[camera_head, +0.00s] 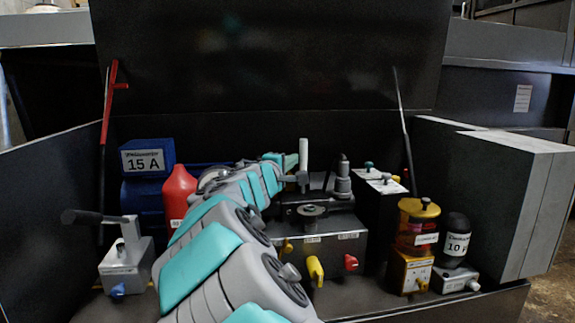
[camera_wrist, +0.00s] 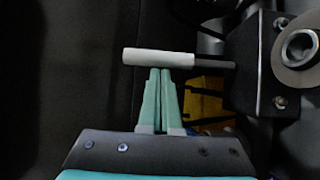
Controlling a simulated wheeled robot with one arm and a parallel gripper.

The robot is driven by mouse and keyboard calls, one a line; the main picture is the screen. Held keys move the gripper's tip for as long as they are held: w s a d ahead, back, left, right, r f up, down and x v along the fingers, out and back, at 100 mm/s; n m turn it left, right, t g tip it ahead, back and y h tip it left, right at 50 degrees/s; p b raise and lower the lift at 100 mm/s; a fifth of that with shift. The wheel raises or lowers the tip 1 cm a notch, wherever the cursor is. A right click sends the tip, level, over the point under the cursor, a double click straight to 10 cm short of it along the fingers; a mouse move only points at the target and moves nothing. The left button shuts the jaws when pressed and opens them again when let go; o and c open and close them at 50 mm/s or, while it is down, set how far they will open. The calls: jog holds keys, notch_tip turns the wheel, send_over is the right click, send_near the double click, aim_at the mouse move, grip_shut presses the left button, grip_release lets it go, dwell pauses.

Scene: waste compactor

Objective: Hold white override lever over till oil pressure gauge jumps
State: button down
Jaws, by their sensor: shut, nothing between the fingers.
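The white override lever (camera_head: 303,154) stands upright behind the grey block in the head view. In the wrist view the white lever grip (camera_wrist: 158,57) lies across the picture on a thin metal rod that runs right to a dark bracket. My gripper (camera_wrist: 160,72) has its two teal fingers shut together and empty. Their tips are right at the side of the white grip; I cannot tell whether they touch it. In the head view my gripper (camera_head: 291,162) is just left of the lever, partly hidden by my arm. I see no readable oil pressure gauge face.
A grey block (camera_head: 335,245) with yellow and red taps stands in front of the lever. A red bottle (camera_head: 178,192) and blue motor (camera_head: 147,190) are at left. An amber filter bowl (camera_head: 416,228) and black filter (camera_head: 456,240) stand at right. A raised lid (camera_head: 260,60) is behind.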

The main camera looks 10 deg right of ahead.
dwell(0.3)
jog(key=shift+d+r+m+g+y+p, duration=0.1)
jog(key=shift+d+m+g+y+p, duration=0.55)
jog(key=shift+d+m, duration=0.5)
jog(key=shift+d+r+m+g+y+p, duration=0.1)
jog(key=shift+d+m+g+y+p, duration=0.55)
jog(key=shift+d, duration=0.8)
jog(key=shift+d+m, duration=0.1)
jog(key=shift+m, duration=0.2)
dwell(2.7)
jog(key=shift+s, duration=0.1)
dwell(1.3)
